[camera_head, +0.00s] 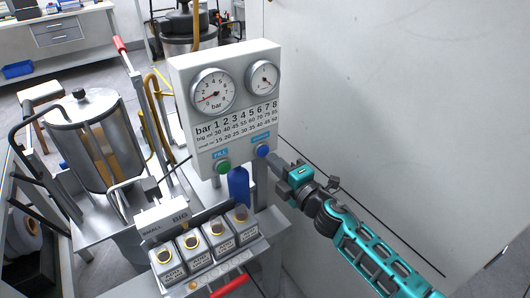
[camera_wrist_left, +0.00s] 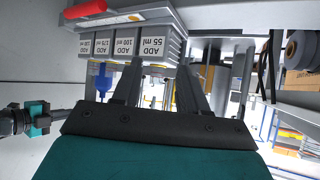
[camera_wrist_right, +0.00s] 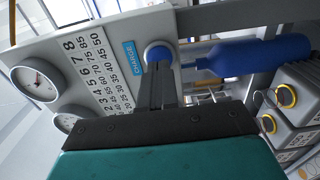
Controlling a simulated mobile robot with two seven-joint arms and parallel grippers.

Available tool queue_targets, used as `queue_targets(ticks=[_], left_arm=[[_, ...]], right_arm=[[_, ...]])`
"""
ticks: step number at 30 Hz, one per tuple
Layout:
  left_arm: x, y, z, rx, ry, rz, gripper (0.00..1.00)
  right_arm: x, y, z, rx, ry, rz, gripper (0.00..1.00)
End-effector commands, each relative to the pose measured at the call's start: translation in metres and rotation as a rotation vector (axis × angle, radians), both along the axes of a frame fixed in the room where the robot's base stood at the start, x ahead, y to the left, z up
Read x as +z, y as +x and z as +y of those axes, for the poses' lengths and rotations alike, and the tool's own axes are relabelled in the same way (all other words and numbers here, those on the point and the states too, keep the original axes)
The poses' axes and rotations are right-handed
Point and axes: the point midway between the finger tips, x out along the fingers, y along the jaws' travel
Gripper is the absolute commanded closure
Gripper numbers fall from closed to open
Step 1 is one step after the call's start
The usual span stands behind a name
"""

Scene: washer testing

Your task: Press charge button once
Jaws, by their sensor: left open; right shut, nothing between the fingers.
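The charge button is the blue round one (camera_head: 262,150) at the lower right of the white gauge panel (camera_head: 240,110). In the right wrist view the blue button (camera_wrist_right: 158,53) sits beside a blue label reading CHARGE (camera_wrist_right: 128,58). My right gripper (camera_head: 272,158) is shut and empty, its fingertips at the button's front; they also show in the right wrist view (camera_wrist_right: 158,72), partly covering its lower edge. I cannot tell whether they touch it.
A green button (camera_head: 223,167) under a FILL label is left of the blue one. A blue bottle (camera_head: 239,185) hangs below the panel. Several labelled metal containers (camera_head: 193,243) stand in front. A large metal tank (camera_head: 90,140) is at left; a pale wall (camera_head: 400,110) is at right.

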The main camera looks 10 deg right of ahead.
Motion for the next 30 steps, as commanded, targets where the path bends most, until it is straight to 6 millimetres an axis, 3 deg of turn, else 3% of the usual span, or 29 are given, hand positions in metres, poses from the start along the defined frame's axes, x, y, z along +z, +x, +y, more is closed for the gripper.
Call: queue_targets(ticks=[30], left_arm=[[-0.003,0.0,0.0,0.001,0.0,0.0,0.57]], right_arm=[[0.0,0.019,0.007,0.0,-0.001,0.0,1.0]])
